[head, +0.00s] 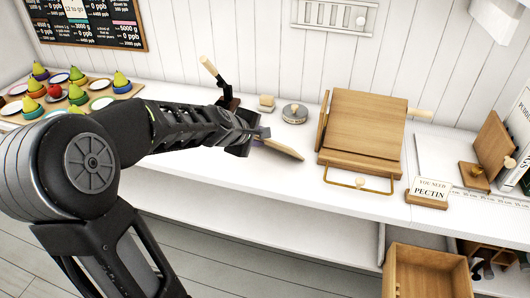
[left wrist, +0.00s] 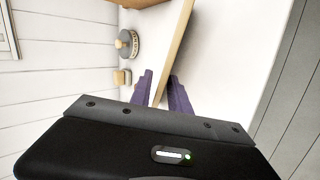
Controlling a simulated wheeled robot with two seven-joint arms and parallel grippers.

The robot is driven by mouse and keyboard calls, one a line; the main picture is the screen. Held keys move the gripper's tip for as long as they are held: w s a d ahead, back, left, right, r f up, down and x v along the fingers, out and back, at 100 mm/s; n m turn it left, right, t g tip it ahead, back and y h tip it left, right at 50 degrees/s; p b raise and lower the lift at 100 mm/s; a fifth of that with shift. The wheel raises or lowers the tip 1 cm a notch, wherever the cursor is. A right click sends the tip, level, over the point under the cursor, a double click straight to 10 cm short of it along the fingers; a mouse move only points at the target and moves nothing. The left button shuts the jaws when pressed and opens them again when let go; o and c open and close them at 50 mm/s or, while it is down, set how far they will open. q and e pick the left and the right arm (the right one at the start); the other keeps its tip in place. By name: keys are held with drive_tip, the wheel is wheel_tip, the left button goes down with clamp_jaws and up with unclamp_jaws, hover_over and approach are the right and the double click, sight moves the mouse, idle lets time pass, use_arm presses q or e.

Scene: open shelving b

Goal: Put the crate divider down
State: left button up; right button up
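The crate divider (head: 280,149) is a thin light-wood panel in front of my left gripper (head: 262,136), over the white counter in the head view. In the left wrist view the divider (left wrist: 174,50) runs edge-on away from between the two purple fingers of the left gripper (left wrist: 160,90). The fingers sit close on both sides of it and appear shut on it. The head view does not show clearly whether its lower edge touches the counter. My right gripper is not in view.
A slanted wooden stand (head: 362,125) is right of the divider. A round tin (head: 295,113), small block (head: 266,103) and dark-based lever tool (head: 228,100) stand behind. A PECTIN sign (head: 429,192) is at right; a fruit board (head: 40,115) is at left. Counter in front is clear.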

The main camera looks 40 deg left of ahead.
use_arm(q)
drive_tip(key=shift+v, duration=1.1)
wheel_tip(320, 180, up, 8)
drive_tip(key=s+p, duration=0.2)
drive_tip(key=p, duration=0.5)
drive_tip(key=shift+s+p, duration=0.15)
drive_tip(key=shift+p, duration=0.2)
drive_tip(key=shift+d, duration=0.15)
drive_tip(key=shift+f, duration=0.1)
